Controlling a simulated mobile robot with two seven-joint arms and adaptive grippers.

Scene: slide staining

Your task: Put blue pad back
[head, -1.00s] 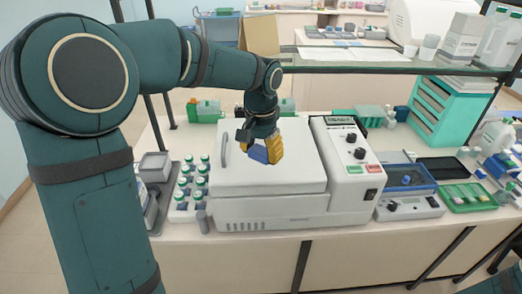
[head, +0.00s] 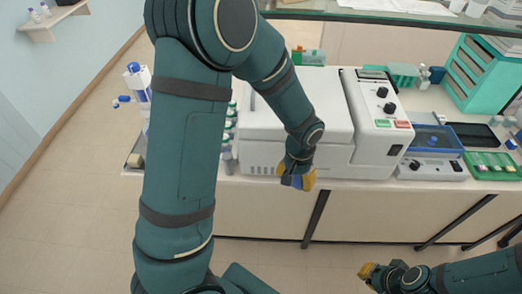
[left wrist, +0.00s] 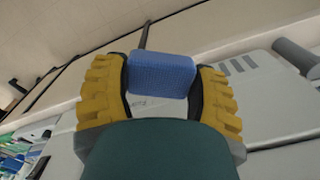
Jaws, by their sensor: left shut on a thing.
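My left gripper (head: 298,181) is shut on the blue pad (left wrist: 162,75), which sits between its yellow fingers in the left wrist view. In the head view the pad shows only as a small blue patch (head: 296,181) between the fingers. Gripper and pad are in front of the white lidded machine, around the bench's front edge; their height is hard to judge. My right gripper (head: 372,274) is low at the bottom right, away from the bench, and its opening is unclear.
The white machine (head: 260,130) stands on the bench, with green-capped bottles (head: 230,123) at its left. To its right are a blue-lidded device (head: 433,140) and a green tray (head: 490,166) with small items. A teal drawer unit (head: 478,75) stands behind. Floor in front is clear.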

